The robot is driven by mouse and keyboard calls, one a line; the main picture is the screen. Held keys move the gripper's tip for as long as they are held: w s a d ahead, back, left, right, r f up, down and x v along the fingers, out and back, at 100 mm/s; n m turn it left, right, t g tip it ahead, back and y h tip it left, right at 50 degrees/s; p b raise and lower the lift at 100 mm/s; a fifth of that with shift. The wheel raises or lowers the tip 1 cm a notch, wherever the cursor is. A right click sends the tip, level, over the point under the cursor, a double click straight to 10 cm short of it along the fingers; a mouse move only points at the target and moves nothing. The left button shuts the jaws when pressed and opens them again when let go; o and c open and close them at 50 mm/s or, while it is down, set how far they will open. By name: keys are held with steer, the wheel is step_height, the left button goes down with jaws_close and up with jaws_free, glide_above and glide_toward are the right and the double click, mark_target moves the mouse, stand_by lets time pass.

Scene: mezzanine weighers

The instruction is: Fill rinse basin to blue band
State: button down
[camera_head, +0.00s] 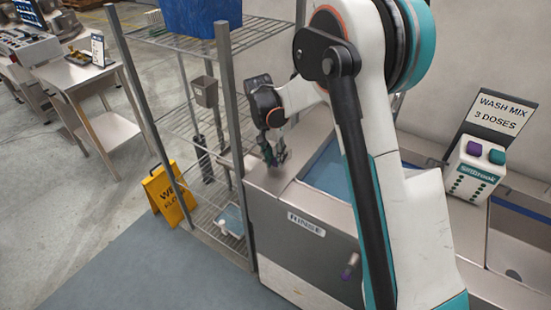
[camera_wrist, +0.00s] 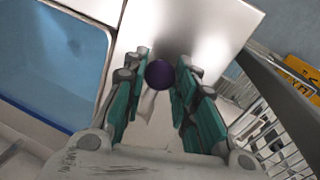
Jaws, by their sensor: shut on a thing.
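The rinse basin (camera_head: 325,172) is set in a metal counter and shows blue inside, partly hidden behind my arm. In the wrist view the basin (camera_wrist: 50,65) fills the upper left. I cannot tell a separate blue band or the water level. A label plate (camera_head: 306,224) is on the counter's front. My gripper (camera_head: 273,152) is over the counter's left end, beside the basin. In the wrist view its teal fingers (camera_wrist: 160,92) are closed on a dark purple round knob (camera_wrist: 160,74). What the knob is fixed to is mostly hidden.
Another purple-ended handle (camera_head: 351,266) juts from the counter front. A dispenser (camera_head: 474,173) with purple and teal knobs stands at right by a "WASH MIX 3 DOSES" sign (camera_head: 499,112). A wire rack (camera_head: 228,90) is close left of my gripper; a yellow floor sign (camera_head: 168,196) stands beyond it.

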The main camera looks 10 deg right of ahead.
steer(key=c, duration=1.3)
jaws_free()
steer(key=shift+a, duration=0.1)
steer(key=r, duration=0.4)
steer(key=w+a+r, duration=0.1)
steer(key=r, duration=0.6)
steer(key=shift+w+a+r, duration=0.2)
steer(key=shift+a+r, duration=0.2)
